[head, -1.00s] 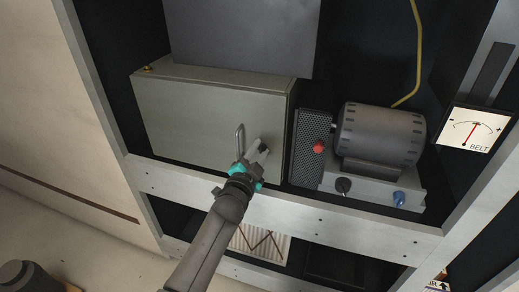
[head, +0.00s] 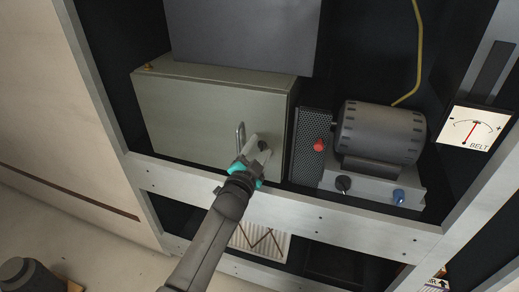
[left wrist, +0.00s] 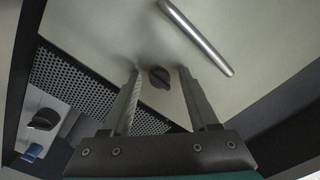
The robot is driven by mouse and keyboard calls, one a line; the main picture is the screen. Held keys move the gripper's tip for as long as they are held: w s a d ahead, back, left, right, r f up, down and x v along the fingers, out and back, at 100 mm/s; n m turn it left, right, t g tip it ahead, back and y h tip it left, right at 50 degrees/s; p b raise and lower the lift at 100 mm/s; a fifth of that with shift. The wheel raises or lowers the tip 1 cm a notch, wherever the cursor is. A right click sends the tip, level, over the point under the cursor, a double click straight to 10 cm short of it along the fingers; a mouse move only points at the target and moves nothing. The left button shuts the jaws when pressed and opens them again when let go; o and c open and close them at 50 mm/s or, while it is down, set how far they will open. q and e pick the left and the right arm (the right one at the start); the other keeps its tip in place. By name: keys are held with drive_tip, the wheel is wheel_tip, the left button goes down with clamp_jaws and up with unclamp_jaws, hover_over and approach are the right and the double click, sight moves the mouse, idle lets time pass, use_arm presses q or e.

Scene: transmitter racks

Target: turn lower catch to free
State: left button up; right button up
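The lower catch is a small dark knob (left wrist: 158,77) on the face of the grey-green cabinet (head: 190,115). In the left wrist view it lies between the tips of my left gripper's two fingers (left wrist: 160,72), with a gap visible on both sides. The gripper is open and holds nothing. In the head view my left gripper (head: 256,148) is at the cabinet's lower right and largely covers the catch. Contact between the fingertips and the cabinet face cannot be told. My right gripper is not in view.
A metal bar handle (head: 239,138) stands out from the cabinet close to the gripper; it also shows in the wrist view (left wrist: 197,37). A perforated panel (head: 308,145) and a motor (head: 380,133) are to the right. A pale rack rail (head: 290,212) runs below.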

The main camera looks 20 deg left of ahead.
use_arm(q)
drive_tip(key=s+p, duration=0.2)
drive_tip(key=s, duration=1.3)
drive_tip(key=shift+s+a+p, duration=0.15)
drive_tip(key=shift+a+p, duration=0.1)
drive_tip(key=shift+p, duration=0.1)
drive_tip(key=s+d+f+n+g, duration=0.1)
drive_tip(key=s+f+g, duration=0.25)
drive_tip(key=f, duration=0.65)
drive_tip(key=s+f+n+g, duration=0.15)
drive_tip(key=s+f, duration=0.35)
drive_tip(key=f, duration=0.5)
drive_tip(key=s+d+f+n+g, duration=0.1)
drive_tip(key=s+f+g, duration=0.35)
drive_tip(key=f, duration=0.45)
drive_tip(key=s+a+f+n+g, duration=0.1)
drive_tip(key=s+f+g, duration=0.2)
drive_tip(key=s+f, duration=0.4)
drive_tip(key=s+a+f+n+g, duration=0.2)
drive_tip(key=s+f+g, duration=0.2)
drive_tip(key=s, duration=1.6)
wheel_tip(320, 180, down, 3)
drive_tip(key=shift+f+y, duration=0.15)
drive_tip(key=shift+y, duration=0.15)
drive_tip(key=shift+g, duration=0.25)
drive_tip(key=shift+c, duration=0.2)
